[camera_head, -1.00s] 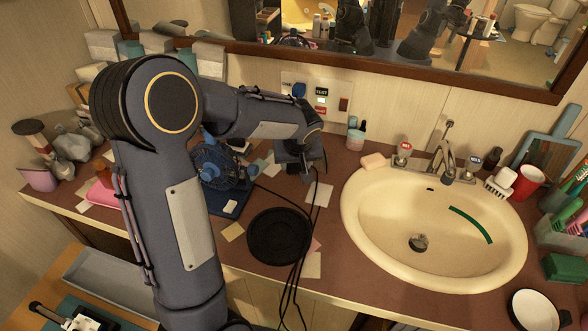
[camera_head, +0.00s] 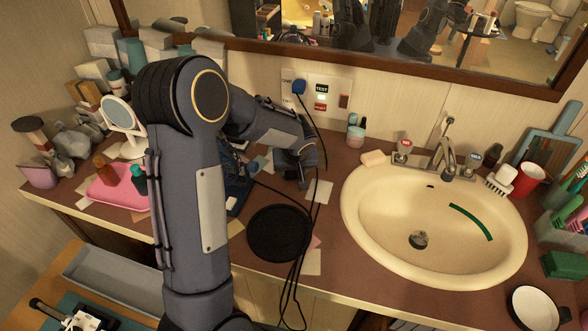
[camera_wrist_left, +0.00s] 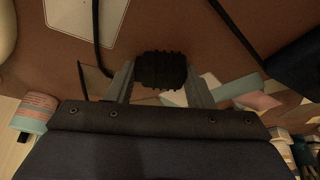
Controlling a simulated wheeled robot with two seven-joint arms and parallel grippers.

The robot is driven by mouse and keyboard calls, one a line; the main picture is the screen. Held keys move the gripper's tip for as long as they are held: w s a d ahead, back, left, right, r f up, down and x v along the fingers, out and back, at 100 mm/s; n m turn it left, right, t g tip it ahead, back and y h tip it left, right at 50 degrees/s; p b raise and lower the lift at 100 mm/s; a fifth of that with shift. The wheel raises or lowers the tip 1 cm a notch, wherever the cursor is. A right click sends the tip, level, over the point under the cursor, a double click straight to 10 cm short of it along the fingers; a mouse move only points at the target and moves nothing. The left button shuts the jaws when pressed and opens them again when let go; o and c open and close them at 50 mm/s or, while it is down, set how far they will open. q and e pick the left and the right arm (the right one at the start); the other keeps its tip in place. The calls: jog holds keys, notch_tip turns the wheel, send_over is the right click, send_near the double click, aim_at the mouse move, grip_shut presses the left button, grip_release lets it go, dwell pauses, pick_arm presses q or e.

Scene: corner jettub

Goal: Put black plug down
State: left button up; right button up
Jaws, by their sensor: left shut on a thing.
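The black plug (camera_wrist_left: 160,72) is between the two fingers of my left gripper (camera_wrist_left: 160,84) in the left wrist view, and the gripper is shut on it. In the head view my left gripper (camera_head: 305,181) is low over the brown counter (camera_head: 340,165), below the wall outlet; the plug is hard to make out there. I cannot tell whether the plug touches the counter. A blue plug (camera_head: 299,87) sits in the outlet plate (camera_head: 322,90). My right gripper is not in view.
A round black thing (camera_head: 279,233) and black cords (camera_head: 304,250) lie in front of the gripper. The sink (camera_head: 365,245) is to the right. A pink tray (camera_head: 122,190) and mirror (camera_head: 119,112) stand left; my arm partly hides a blue fan. Loose papers (camera_head: 320,192) cover nearby counter.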

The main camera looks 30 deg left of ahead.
pick_arm(q)
jog(key=o, duration=1)
jog(key=shift+o, duration=0.2)
jog(key=shift+r+p, duration=0.2)
jog(key=shift+p, duration=0.1)
jog(key=v, duration=1.2)
jog(key=s+d+r+m+t+h, duration=0.1)
jog(key=s+d+m+h, duration=0.1)
jog(key=s, duration=1)
jog(key=s+d+r+m+h, duration=0.1)
jog(key=s+d+m+h, duration=0.2)
jog(key=s, duration=0.9)
jog(key=d+h, duration=0.1)
jog(key=d, duration=0.2)
jog(key=shift+s+d+r+m+t+h, duration=0.25)
jog(key=shift+s+r+m+t+h, duration=0.05)
jog(key=shift+t, duration=0.1)
